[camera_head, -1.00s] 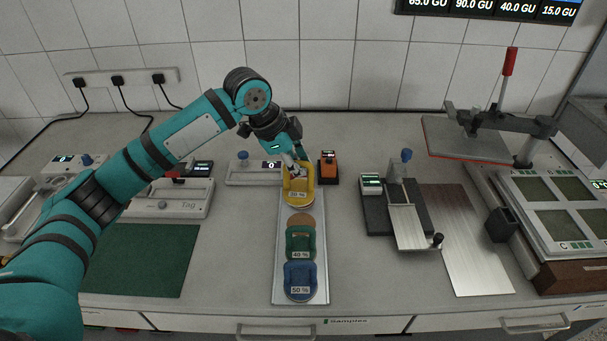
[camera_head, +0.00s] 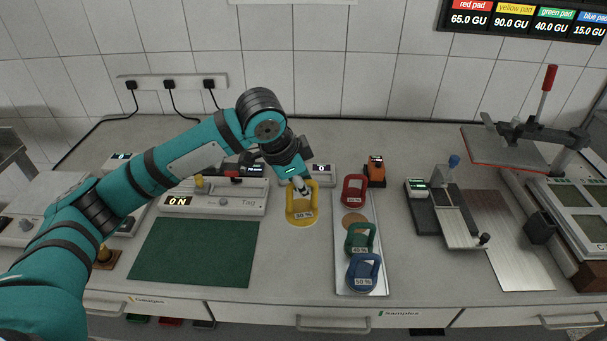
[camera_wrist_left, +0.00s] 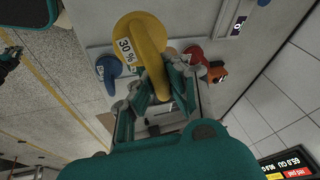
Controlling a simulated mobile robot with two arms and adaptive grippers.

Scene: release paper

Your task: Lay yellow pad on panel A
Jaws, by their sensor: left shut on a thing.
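The yellow pad (camera_head: 301,214), labelled 30 %, has a loop handle and hangs just left of the sample tray. It also shows large in the left wrist view (camera_wrist_left: 133,40). My left gripper (camera_head: 304,189) is shut on its handle. The pad appears lifted off the bench, but its height is hard to judge. A device with several greenish square panels (camera_head: 590,195) stands at the far right, cut by the picture edge. No letter for panel A is readable on it. My right gripper does not show in the head view.
The sample tray (camera_head: 342,277) holds red (camera_head: 353,190), green (camera_head: 360,239) and blue (camera_head: 363,272) pads. A raised press plate (camera_head: 503,148) with a red-handled lever stands by the panel device. A small balance-like device (camera_head: 420,212) and metal plate (camera_head: 515,245) lie between. A green mat (camera_head: 193,252) lies left.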

